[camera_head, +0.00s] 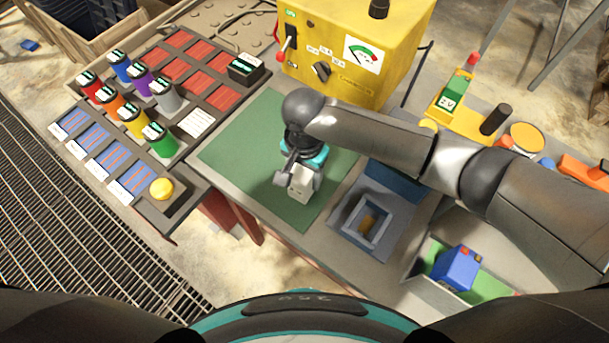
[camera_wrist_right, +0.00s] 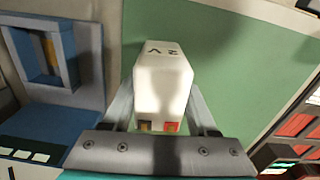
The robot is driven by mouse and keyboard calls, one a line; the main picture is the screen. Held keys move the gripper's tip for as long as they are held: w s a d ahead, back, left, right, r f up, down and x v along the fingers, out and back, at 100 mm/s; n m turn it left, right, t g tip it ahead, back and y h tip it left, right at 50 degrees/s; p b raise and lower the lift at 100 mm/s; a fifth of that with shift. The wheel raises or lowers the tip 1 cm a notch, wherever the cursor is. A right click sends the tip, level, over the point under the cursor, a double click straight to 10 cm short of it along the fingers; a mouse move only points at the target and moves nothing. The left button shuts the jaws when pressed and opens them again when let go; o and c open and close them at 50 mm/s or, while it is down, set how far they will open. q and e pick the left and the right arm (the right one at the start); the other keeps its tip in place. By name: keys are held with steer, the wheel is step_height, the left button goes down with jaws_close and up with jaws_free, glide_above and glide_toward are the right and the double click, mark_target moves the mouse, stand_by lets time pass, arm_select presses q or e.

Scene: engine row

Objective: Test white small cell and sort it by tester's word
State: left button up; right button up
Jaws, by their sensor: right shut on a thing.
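My right gripper (camera_head: 288,176) is over the green mat (camera_head: 245,150), shut on a white small cell (camera_head: 301,186). In the right wrist view the white cell (camera_wrist_right: 163,75) sits between both fingers, with "2 V" on its side and a red and a dark terminal at the gripper end. Whether it touches the mat is unclear. The yellow tester (camera_head: 400,35) stands behind the mat, with a gauge, a dial and a red-tipped lever. A blue-grey cradle (camera_head: 342,213) with a square opening lies right of the cell. My left gripper is out of view.
A rack (camera_head: 215,135) with several coloured cylinders and red and blue slots is at left. A tray (camera_head: 420,262) with a blue cell (camera_head: 456,268) is at lower right. A yellow device marked 2V (camera_head: 445,115) is behind my right arm. The mat's left part is clear.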

jaws_close()
steer(key=shift+r, duration=0.15)
stand_by(0.4)
